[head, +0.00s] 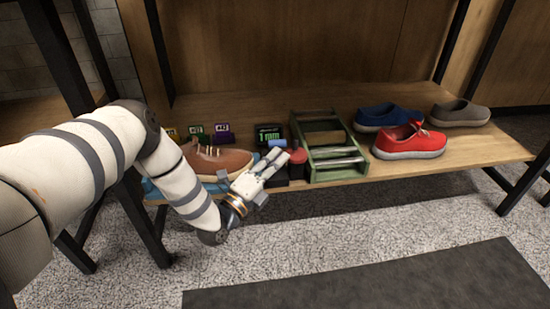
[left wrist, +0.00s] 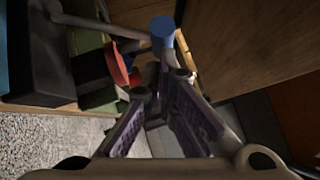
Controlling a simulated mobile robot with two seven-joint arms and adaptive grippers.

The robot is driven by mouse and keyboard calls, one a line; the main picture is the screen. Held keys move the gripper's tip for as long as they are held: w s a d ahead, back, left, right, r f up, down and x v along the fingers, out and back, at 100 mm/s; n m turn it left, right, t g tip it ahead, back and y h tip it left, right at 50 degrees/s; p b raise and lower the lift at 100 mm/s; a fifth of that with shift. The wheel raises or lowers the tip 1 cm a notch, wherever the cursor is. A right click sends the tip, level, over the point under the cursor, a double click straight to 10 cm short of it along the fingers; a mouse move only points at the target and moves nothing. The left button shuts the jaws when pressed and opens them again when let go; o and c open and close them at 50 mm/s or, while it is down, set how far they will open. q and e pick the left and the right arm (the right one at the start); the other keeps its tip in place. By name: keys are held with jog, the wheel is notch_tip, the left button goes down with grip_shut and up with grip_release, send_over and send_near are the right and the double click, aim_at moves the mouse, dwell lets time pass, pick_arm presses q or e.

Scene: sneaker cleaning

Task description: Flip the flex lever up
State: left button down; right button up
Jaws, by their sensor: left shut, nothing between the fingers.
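A green-framed device (head: 332,150) stands on the wooden bench with a dark box and a small green display (head: 268,132) at its left. A lever with a blue cylindrical end (head: 277,143) sits just in front of the display, and a red round knob (head: 298,156) is right of it. My left gripper (head: 279,160) is shut and empty, its tips close to the blue end. In the left wrist view the blue end (left wrist: 162,30) lies just beyond the fingertips (left wrist: 163,82), with the red knob (left wrist: 117,64) to the left. I cannot tell whether the fingers touch the lever.
A brown shoe (head: 218,158) sits on a blue support left of the device, with several small coloured tags behind. Blue (head: 388,116), red (head: 410,142) and grey (head: 460,113) shoes stand right of it. The bench's front edge (head: 455,158) is clear at right; a dark mat lies on the floor.

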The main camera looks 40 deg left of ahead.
pick_arm(q)
jog(key=shift+w+r+p, duration=0.1)
jog(key=shift+r+p, duration=0.3)
jog(key=shift+p, duration=0.25)
jog(key=w+a+r+n+g+p, duration=0.4)
jog(key=w+a+n+g+p, duration=0.1)
jog(key=w+a+p, duration=0.2)
jog(key=shift+a+n+g, duration=0.3)
jog(key=shift+a, duration=0.45)
pick_arm(e)
jog(key=w+r+t, duration=0.1)
jog(key=w+r, duration=0.2)
jog(key=r, duration=0.3)
jog(key=shift+r+t, duration=0.25)
jog(key=shift+t, duration=0.05)
pick_arm(q)
jog(key=shift+r, duration=0.1)
pick_arm(e)
jog(key=shift+w, duration=0.1)
